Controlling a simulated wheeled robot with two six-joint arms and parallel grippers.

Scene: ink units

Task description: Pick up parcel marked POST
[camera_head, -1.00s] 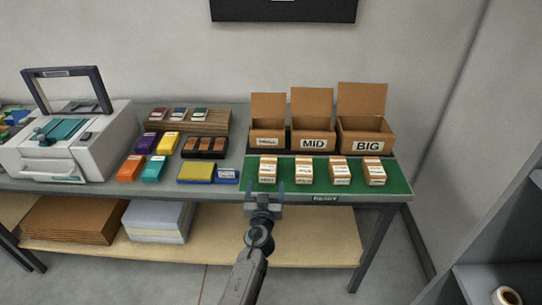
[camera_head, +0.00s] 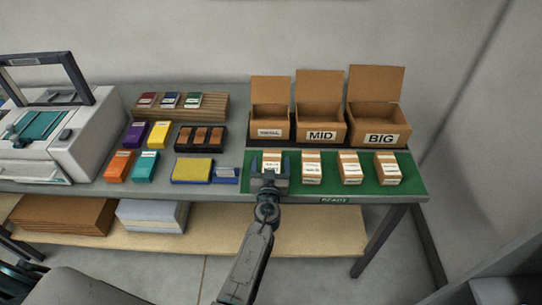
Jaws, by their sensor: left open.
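Several small brown parcels with white labels stand in a row on a green mat (camera_head: 413,185) at the table's front right. The label print is too small to read, so I cannot tell which is marked POST. My left gripper (camera_head: 269,178) is open, in front of the leftmost parcel (camera_head: 272,158), its fingers overlapping that parcel's lower part in the picture. I cannot tell whether they touch it. The second parcel (camera_head: 312,168), third parcel (camera_head: 350,168) and rightmost parcel (camera_head: 385,169) stand clear to the right. My right gripper is not in view.
Open cartons stand behind the mat: a small one (camera_head: 270,117), one marked MID (camera_head: 320,122) and one marked BIG (camera_head: 377,125). Left of the mat are a yellow-and-blue pad (camera_head: 192,170), coloured boxes and a white machine (camera_head: 85,150). A shelf (camera_head: 315,240) runs below.

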